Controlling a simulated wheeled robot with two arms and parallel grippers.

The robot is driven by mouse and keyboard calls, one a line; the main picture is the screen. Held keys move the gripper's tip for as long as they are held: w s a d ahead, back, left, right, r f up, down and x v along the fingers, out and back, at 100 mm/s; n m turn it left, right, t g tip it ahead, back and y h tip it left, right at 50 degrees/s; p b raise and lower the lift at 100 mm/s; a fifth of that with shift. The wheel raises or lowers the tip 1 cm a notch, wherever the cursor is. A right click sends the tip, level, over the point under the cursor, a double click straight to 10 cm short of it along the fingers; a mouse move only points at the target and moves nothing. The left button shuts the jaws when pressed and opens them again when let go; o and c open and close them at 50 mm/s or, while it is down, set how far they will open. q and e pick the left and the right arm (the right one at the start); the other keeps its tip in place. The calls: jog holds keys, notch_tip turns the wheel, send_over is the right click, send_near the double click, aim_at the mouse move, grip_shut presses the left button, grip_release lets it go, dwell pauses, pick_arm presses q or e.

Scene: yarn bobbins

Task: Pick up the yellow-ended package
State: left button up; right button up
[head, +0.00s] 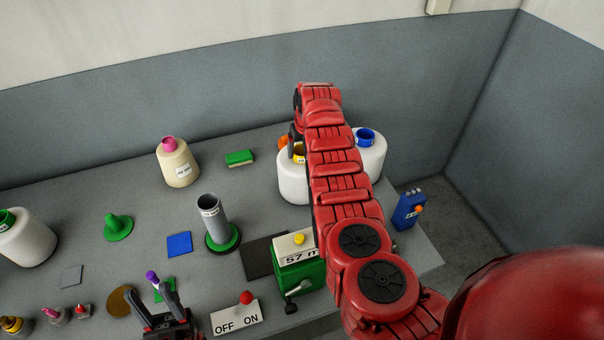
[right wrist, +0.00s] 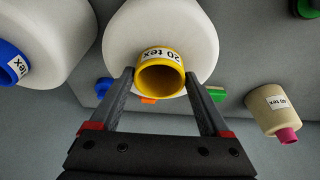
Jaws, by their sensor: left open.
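The yellow-ended package is a white bobbin (right wrist: 120,45) with a yellow tube end (right wrist: 160,78) labelled "20 tex". In the head view its white body (head: 291,187) stands at the back of the table, partly hidden by my right arm. My right gripper (right wrist: 160,74) has one finger on each side of the yellow end, very close to it; whether they press on it I cannot tell. In the head view the right gripper is mostly hidden behind the arm. My left gripper (head: 157,300) is open at the front, with a small purple-topped item (head: 151,277) near its fingertips.
A blue-ended white bobbin (head: 374,155) stands just right of the yellow-ended one. A cream pink-ended bobbin (head: 178,165), a grey tube on a green base (head: 213,220), a green counter box (head: 300,276) and an OFF/ON switch (head: 237,317) stand around. A blue device (head: 408,211) is at the right edge.

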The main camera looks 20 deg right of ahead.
grip_shut()
jog(key=shift+w+r, duration=0.1)
dwell(0.3)
jog(key=shift+w+r+b, duration=0.15)
jog(key=shift+r+b, duration=0.2)
notch_tip(320, 180, up, 9)
jog(key=b, duration=0.3)
jog(key=shift+r+b, duration=0.15)
jog(key=shift+b, duration=0.2)
